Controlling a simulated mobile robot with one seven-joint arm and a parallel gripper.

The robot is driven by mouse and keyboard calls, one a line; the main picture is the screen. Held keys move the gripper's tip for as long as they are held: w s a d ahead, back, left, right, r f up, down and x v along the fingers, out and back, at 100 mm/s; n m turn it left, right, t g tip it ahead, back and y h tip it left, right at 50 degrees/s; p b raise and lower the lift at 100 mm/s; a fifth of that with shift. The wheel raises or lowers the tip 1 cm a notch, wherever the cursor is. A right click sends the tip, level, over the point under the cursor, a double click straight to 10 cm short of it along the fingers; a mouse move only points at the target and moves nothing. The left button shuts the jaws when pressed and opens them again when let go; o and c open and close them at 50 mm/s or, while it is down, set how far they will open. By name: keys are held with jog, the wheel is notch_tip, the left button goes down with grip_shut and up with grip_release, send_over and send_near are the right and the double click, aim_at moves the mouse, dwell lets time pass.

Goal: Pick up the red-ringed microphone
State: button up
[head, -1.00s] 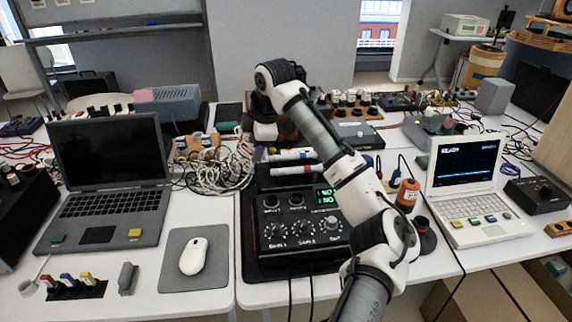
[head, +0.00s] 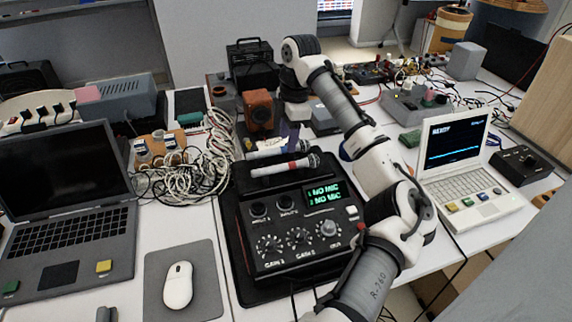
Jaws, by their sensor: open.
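The red-ringed microphone (head: 284,167) lies on its side along the back of the black mixer unit (head: 295,225), with its grille end to the right. A second microphone (head: 278,149) lies nearly parallel just behind it. My arm reaches up from the lower right and bends down behind the mixer. My gripper (head: 293,128) hangs at its end, small and partly hard to make out, behind and above the microphones and apart from the red-ringed one. It is open and empty. The mixer display reads "NO MIC" on two lines.
An orange-brown box (head: 258,111) stands close left of my gripper. Coiled white cables (head: 195,175) lie left of the mixer. A dark laptop (head: 70,215) and a mouse (head: 178,285) are at left, and a white laptop (head: 460,170) at right. My forearm passes over the mixer's right side.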

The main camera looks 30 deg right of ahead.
aim_at(287, 164)
jog(key=f, duration=0.3)
jog(key=shift+a, duration=0.2)
jog(key=shift+s+a+f+p, duration=0.1)
jog(key=shift+f+p, duration=0.4)
jog(key=shift+f, duration=0.8)
jog(key=shift+s+f+p, duration=0.1)
jog(key=shift+f+p, duration=0.35)
jog(key=shift+f, duration=0.85)
grip_shut()
